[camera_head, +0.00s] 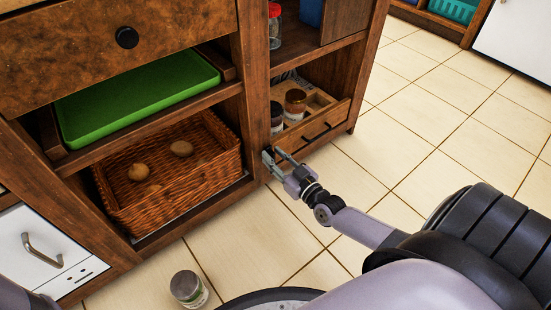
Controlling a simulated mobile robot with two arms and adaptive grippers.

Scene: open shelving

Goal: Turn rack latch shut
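A low wooden rack (340,117) with jars in it sits in the bottom right bay of the wooden shelving. Its front carries dark, slim fittings (316,132); I cannot tell which of them, if any, is the latch, or how it is turned. My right gripper (274,154) is at the left end of the rack's front, close to the upright post. Its two fingers are apart with nothing visible between them. I cannot tell whether a fingertip touches the wood. My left gripper is not in view.
A dark-lidded jar (277,118) and a brown-lidded jar (295,102) stand in the rack. Left of the post are a wicker basket (215,185) and a green tray (140,95). A jar (188,289) stands on the tiled floor. Floor to the right is clear.

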